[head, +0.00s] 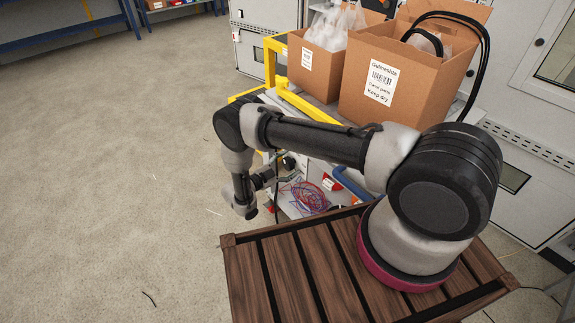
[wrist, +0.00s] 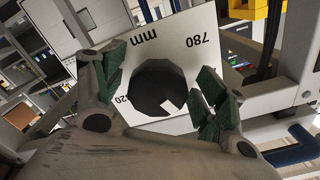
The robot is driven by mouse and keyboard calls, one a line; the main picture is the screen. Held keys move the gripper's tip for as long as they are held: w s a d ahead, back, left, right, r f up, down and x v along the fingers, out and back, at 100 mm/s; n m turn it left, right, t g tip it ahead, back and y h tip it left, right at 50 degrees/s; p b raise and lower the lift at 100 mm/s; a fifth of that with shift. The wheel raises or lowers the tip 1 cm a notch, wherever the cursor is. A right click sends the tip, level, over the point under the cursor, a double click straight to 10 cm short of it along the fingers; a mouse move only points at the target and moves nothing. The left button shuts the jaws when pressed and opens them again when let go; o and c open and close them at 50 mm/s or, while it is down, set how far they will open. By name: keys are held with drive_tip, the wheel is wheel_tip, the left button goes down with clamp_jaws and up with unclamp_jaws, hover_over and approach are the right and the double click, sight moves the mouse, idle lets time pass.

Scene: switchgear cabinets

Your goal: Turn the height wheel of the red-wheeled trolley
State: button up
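A dark, round height wheel (wrist: 150,84) sits on a white scale plate (wrist: 185,50) printed with "mm" and "780" in the wrist view. A small pale mark shows near its lower right rim. My gripper (wrist: 162,82) is open, with its green-padded fingers on either side of the wheel. I cannot tell whether the pads touch it. In the head view the trolley, with its yellow frame (head: 270,62), stands behind my arm, and my arm reaches down to its near left side. My fingers are too small to make out there, and I cannot clearly make out the trolley's wheels.
Two cardboard boxes (head: 395,75) (head: 318,66) stand on the trolley, one with a black cable. Coloured wires (head: 308,196) lie on a lower shelf. A blue bar (head: 352,184) is close to my arm. Grey cabinets stand behind.

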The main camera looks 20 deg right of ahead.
drive_tip(key=v, duration=1.2)
idle(0.4)
